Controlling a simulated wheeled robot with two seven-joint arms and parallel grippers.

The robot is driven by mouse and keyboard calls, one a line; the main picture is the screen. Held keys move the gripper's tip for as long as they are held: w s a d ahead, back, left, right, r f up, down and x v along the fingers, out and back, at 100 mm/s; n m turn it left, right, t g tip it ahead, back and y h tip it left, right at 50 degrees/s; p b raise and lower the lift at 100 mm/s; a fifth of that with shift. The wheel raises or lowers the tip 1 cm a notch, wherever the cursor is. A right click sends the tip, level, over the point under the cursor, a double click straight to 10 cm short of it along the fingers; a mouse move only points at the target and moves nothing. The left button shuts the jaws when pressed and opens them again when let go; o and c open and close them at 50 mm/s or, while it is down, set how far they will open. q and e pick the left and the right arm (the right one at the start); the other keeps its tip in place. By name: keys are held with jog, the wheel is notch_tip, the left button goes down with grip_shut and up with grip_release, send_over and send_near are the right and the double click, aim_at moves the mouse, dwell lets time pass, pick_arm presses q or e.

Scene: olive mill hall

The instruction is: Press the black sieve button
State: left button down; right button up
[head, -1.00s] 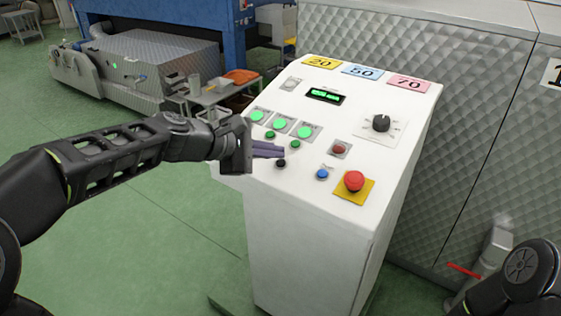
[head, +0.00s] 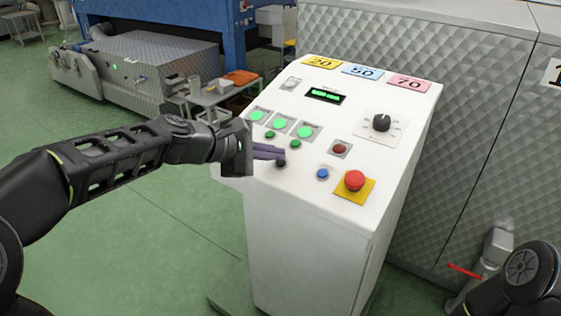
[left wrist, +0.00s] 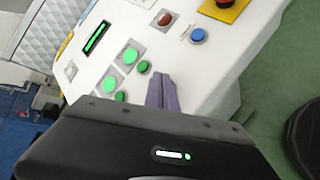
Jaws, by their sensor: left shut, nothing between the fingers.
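The black sieve button (head: 280,163) sits low on the white sloping control panel (head: 262,187), below a row of green lamps. My left gripper (head: 283,154) is shut and empty, its purple fingers reaching over the panel. The fingertips are right at the black button and overlap its upper edge in the head view; I cannot tell whether they touch it. In the left wrist view the shut fingers (left wrist: 162,80) point over the panel and the black button is hidden behind them. Only part of my right arm shows at the lower right, without its gripper.
Close by are two small green buttons (head: 295,144), a blue button (head: 322,174), a dark red button (head: 340,149) and a red emergency stop (head: 354,181) on a yellow plate. A black knob (head: 381,123) is further right. A quilted metal wall (head: 480,110) stands behind the panel.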

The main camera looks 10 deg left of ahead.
pick_arm(q)
jog(key=shift+w+f, duration=0.1)
jog(key=shift+f, duration=0.3)
jog(key=shift+r, duration=0.15)
dwell(0.4)
jog(key=shift+s+r+p, duration=0.25)
jog(key=shift+r+p, duration=0.1)
jog(key=shift+r, duration=0.3)
jog(key=r+p, duration=0.1)
jog(key=s+r+p, duration=0.1)
jog(key=r, duration=0.1)
jog(key=r+p, duration=0.1)
jog(key=r, duration=0.1)
jog(key=shift+s+a+p, duration=0.15)
jog(key=shift+a+p, duration=0.15)
jog(key=shift+p, duration=0.1)
jog(key=shift+f, duration=0.15)
dwell(0.5)
